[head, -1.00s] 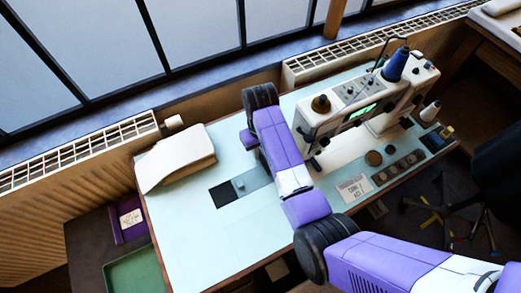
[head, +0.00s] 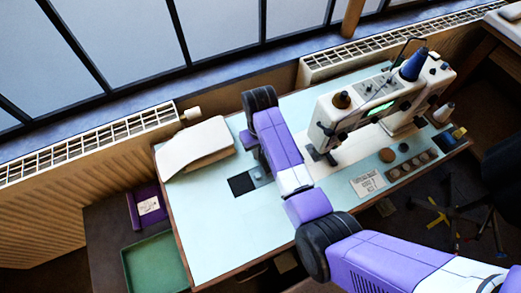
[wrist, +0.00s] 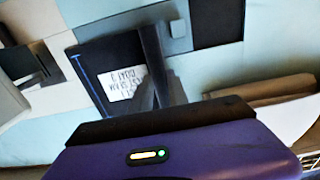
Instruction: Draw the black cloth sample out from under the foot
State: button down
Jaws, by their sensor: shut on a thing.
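The black cloth sample (wrist: 98,62) shows in the wrist view, flat and dark, with a blue line along one edge and a white printed label (wrist: 122,80). My gripper (wrist: 157,66) is shut on its right side. In the head view my gripper (head: 258,150) is low over the table, left of the white sewing machine (head: 350,115), and my arm hides the sample. The foot area (wrist: 38,70) is at the left of the wrist view. The sample's visible left edge appears clear of it, though shadow makes contact hard to judge.
A black square (head: 242,185) adjoins a grey plate (head: 262,178) on the pale blue table (head: 225,235). A folded cream cloth pile (head: 195,148) lies left of my gripper. A green tray (head: 155,262) stands lower left. The table's front left is clear.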

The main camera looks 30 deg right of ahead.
jog(key=c, duration=1.2)
grip_release()
jog(key=shift+r, duration=3.9)
